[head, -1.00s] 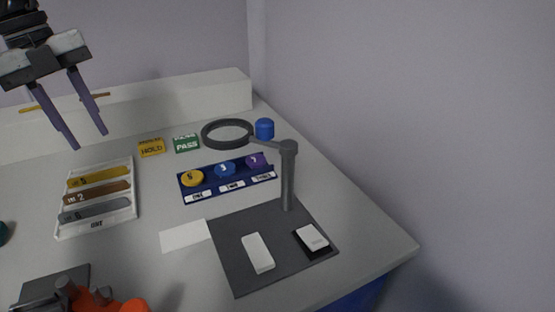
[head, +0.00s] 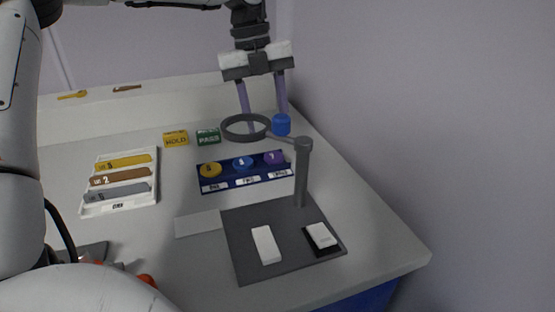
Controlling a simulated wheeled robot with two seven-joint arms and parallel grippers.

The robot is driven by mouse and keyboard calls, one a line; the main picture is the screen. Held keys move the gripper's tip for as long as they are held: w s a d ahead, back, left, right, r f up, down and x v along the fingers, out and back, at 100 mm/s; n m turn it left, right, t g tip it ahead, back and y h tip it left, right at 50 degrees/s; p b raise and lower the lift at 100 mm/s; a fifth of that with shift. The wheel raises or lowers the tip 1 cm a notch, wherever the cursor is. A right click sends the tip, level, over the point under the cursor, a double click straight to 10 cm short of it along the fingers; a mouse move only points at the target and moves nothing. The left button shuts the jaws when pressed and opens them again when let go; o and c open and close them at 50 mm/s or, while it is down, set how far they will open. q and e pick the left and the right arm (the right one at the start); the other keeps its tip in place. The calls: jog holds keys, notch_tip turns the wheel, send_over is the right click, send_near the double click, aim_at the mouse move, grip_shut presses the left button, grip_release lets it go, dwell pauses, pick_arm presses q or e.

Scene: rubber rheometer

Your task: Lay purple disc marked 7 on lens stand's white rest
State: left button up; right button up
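The purple disc marked 7 (head: 275,157) lies in the right-hand place of the blue tray (head: 245,183), beside a blue disc (head: 243,162) and a yellow disc (head: 210,170). The lens stand (head: 303,180) has a grey post, a dark ring and a flat dark base. A bare white block (head: 266,244) lies on the base; a second white piece (head: 320,235) sits on a black pad there. I cannot tell which is the rest. My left gripper (head: 266,112) is open and empty, pointing down behind the ring, its tips partly hidden. My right gripper is not in view.
A blue cylinder (head: 281,125) stands by the ring. The lens ring (head: 246,127) overhangs behind the tray. HOLD (head: 176,138) and PASS (head: 208,136) blocks stand behind. A white rack (head: 120,182) of coloured strips is at left; a blank white card (head: 198,224) lies left of the base.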

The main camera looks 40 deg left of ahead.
aim_at(274, 155)
pick_arm(q)
jog(key=f, duration=0.5)
jog(key=shift+w+d+f+b, duration=0.25)
jog(key=shift+w+f+b, duration=0.1)
jog(key=shift+b, duration=0.05)
jog(key=c, duration=0.8)
